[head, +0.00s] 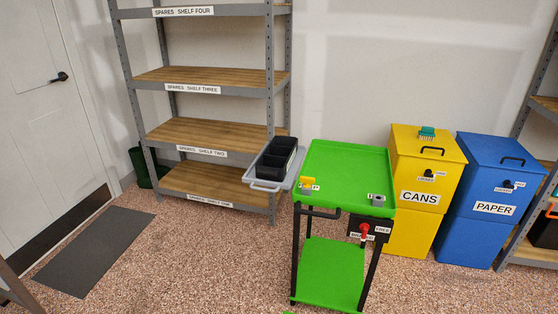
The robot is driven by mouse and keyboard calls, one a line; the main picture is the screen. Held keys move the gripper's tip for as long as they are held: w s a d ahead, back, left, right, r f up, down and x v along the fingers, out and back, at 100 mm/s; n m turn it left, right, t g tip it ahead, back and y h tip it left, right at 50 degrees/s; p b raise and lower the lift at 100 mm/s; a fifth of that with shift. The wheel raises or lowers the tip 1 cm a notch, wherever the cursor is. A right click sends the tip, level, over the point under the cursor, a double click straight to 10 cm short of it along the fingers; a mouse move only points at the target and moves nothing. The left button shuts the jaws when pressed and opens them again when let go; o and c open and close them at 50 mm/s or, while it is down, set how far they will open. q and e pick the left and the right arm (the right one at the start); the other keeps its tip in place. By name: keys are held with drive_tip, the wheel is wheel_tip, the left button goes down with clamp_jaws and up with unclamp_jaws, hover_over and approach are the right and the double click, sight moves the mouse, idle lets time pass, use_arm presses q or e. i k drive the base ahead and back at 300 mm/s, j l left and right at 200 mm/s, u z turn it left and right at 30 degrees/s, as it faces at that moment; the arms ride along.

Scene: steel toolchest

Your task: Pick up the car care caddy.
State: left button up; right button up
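No object in the head view carries a readable car care caddy label. A black open bin with compartments (277,155) sits in a grey tray with a front handle (266,184), left of the green cart; it may be the caddy, but I cannot tell. Its compartments look dark, and I cannot make out contents. A black item with orange on it (549,214) is cut off at the right edge on another shelf unit; I cannot tell what it is. Neither of my grippers is in view.
The green cart (345,165) stands mid-right with small items on top. Behind it are a yellow CANS bin (417,205) and a blue PAPER bin (490,207). A shelf unit (190,130) with bare boards stands left. A dark mat (95,250) lies by the door.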

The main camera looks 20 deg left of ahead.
sight(274, 163)
drive_tip(key=i+j+u, duration=0.15)
drive_tip(key=i+j, duration=0.55)
drive_tip(key=j, duration=0.25)
drive_tip(key=i+j+u, duration=0.2)
drive_tip(key=i+j, duration=0.5)
drive_tip(key=j, duration=0.15)
